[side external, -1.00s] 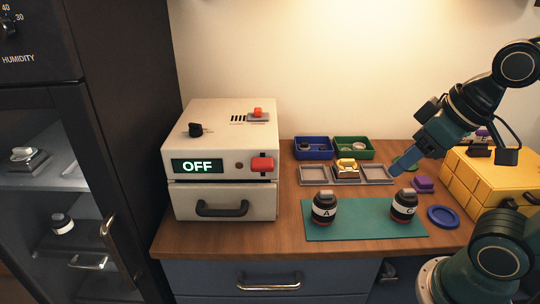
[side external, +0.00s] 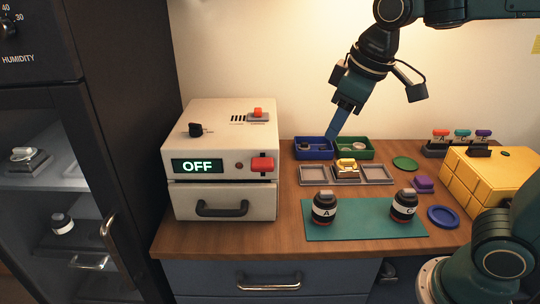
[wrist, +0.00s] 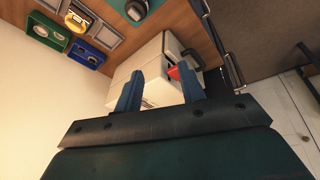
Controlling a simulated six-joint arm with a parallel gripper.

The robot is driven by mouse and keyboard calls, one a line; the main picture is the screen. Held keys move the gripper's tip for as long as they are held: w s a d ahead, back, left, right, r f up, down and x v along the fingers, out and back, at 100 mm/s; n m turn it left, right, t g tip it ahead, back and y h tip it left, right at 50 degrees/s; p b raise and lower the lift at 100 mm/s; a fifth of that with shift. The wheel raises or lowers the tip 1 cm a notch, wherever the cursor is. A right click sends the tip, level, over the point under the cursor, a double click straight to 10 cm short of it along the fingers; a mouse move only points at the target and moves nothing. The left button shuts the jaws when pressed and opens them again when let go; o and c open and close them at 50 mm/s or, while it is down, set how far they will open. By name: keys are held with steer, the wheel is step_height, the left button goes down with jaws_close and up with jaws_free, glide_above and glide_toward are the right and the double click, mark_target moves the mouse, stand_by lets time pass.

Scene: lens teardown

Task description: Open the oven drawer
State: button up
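The white oven (side external: 222,150) stands on the left of the wooden counter, its display reading OFF. Its drawer (side external: 245,204) is the lower front panel, shut flush, with a dark bar handle (side external: 222,209). My gripper (side external: 331,133) is up to the right of the oven, in front of the blue bin, and touches nothing. In the wrist view my gripper (wrist: 160,92) shows two blue fingers spread apart with nothing between them.
A green mat (side external: 350,230) holds two dark jars, A (side external: 324,207) and C (side external: 404,205). Behind are grey trays (side external: 378,174), a blue bin (side external: 312,154) and a green bin (side external: 353,154). A dark cabinet (side external: 115,130) stands left. Bare counter lies before the oven.

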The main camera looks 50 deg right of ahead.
steer(key=w+a+f+n+g, duration=0.1)
steer(key=w+a+f+n, duration=0.2)
steer(key=w+a, duration=0.55)
steer(key=n+g+h, duration=0.1)
steer(key=n, duration=0.2)
glide_above(222, 211)
steer(key=s+a, duration=0.2)
steer(key=s+a+x, duration=0.1)
steer(key=x, duration=0.6)
steer(key=shift+d+f, duration=0.15)
steer(key=shift+f, duration=0.2)
steer(key=shift+f, duration=0.1)
steer(key=x, duration=1.3)
steer(key=shift+s+d+f, duration=0.25)
steer(key=shift+s+f, duration=0.05)
jaws_close()
